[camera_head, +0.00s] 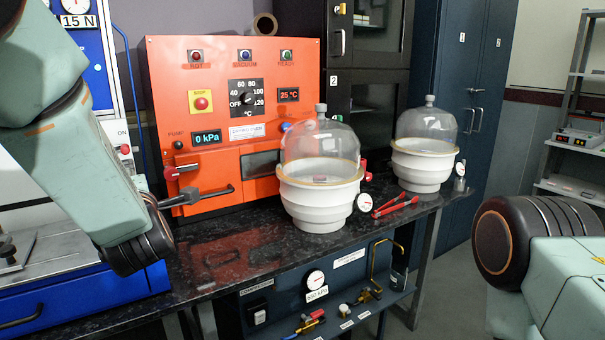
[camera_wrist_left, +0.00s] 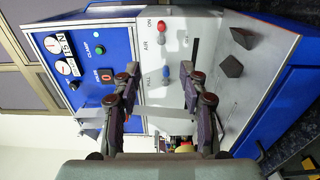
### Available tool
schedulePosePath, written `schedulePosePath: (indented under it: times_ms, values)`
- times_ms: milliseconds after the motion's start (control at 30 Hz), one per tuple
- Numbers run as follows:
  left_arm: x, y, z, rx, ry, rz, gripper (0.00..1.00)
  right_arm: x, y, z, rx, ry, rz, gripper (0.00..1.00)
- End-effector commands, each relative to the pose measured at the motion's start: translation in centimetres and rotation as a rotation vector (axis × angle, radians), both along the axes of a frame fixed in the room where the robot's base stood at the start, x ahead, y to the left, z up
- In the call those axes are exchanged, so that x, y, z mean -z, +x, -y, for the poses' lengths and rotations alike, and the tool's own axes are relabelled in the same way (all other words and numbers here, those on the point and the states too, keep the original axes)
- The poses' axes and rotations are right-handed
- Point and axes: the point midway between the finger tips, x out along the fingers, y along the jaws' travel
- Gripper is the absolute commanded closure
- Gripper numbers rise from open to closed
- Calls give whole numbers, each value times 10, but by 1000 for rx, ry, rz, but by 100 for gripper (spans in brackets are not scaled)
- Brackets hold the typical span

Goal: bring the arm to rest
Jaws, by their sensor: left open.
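My left arm (camera_head: 75,140) comes in from the left in the head view and hangs bent over the left end of the bench. I cannot make out its fingers clearly there. In the left wrist view my left gripper (camera_wrist_left: 157,90) is open, its two dark fingers apart with nothing between them. Beyond the fingers is the blue and white machine (camera_wrist_left: 208,60), seen turned on its side. My right arm (camera_head: 560,265) shows at the right edge of the head view; its gripper is out of frame.
A lower shelf (camera_head: 340,325) holds fittings. Floor room is clear right of the bench.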

Motion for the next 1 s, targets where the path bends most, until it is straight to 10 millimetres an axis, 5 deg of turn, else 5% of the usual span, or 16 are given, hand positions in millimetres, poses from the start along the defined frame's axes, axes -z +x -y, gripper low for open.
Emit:
schedulePosePath:
  times_ms: [300, 567, 667, 767, 1000]
  values:
    - [5, 5, 2, 21, 125, -100, 57, 0, 0, 0, 0, 0, 0, 60]
    - [34, 3, 17, 139, 392, -343, 57, 0, 0, 0, 0, 0, 0, 60]
    - [71, -6, 26, 233, 541, -506, 57, 0, 0, 0, 0, 0, 1, 60]
    - [131, -28, 37, 377, 712, -712, 57, 0, 0, 0, 0, 0, 0, 60]
    - [264, -111, 59, 769, 996, -1092, 57, 0, 0, 0, 0, 0, 0, 60]
